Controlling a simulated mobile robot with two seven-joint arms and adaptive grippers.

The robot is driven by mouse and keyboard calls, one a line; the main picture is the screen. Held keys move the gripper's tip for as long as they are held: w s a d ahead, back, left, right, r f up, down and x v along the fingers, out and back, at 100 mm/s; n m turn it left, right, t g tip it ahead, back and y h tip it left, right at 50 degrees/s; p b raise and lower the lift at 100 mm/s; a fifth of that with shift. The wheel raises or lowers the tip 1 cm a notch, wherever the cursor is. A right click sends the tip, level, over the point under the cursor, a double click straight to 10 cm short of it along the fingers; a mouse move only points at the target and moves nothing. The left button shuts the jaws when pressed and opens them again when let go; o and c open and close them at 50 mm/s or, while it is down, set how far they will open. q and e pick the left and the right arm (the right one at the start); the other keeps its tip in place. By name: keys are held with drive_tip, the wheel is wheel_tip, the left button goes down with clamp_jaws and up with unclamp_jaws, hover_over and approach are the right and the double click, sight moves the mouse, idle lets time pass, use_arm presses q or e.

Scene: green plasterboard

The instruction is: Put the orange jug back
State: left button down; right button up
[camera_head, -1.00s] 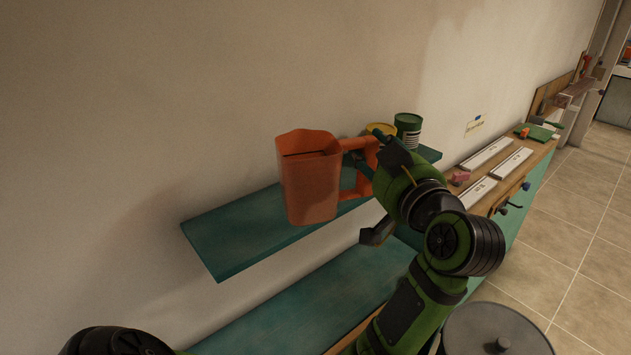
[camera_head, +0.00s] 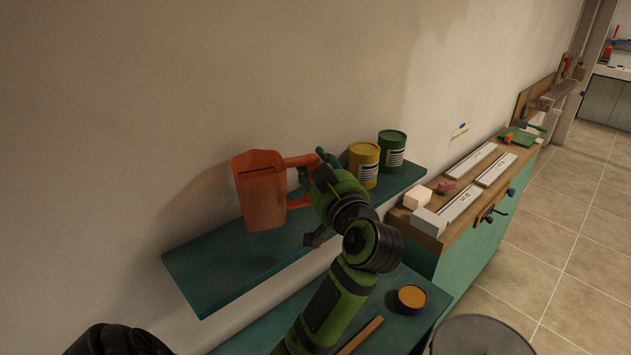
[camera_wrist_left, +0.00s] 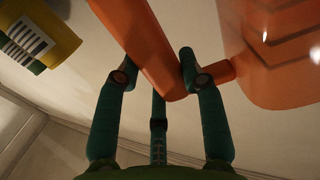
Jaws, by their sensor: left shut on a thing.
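The orange jug (camera_head: 260,190) is upright over the left part of the upper teal shelf (camera_head: 230,264), close to the wall. I cannot tell whether its base touches the shelf. My left gripper (camera_head: 309,178) is at the jug's right side, shut on its handle. In the left wrist view the fingers (camera_wrist_left: 158,72) sit on both sides of the orange handle (camera_wrist_left: 143,45), and the jug body (camera_wrist_left: 268,50) is at the right. My right gripper is not in view.
A yellow can (camera_head: 363,164) and a green can (camera_head: 392,150) stand on the shelf's right end. A lower teal surface holds an open tin (camera_head: 410,299) and a wooden stick (camera_head: 361,336). A wooden-topped cabinet (camera_head: 425,222) stands at the right. The shelf's left end is clear.

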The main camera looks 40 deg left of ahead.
use_arm(q)
drive_tip(key=shift+a+f, duration=0.1)
drive_tip(key=shift+f, duration=0.1)
wheel_tip(320, 180, down, 2)
drive_tip(key=shift+f+p, duration=0.2)
drive_tip(key=shift+p, duration=0.2)
drive_tip(key=shift+f, duration=0.7)
drive_tip(key=c, duration=0.8)
unclamp_jaws()
drive_tip(key=shift+o, duration=0.2)
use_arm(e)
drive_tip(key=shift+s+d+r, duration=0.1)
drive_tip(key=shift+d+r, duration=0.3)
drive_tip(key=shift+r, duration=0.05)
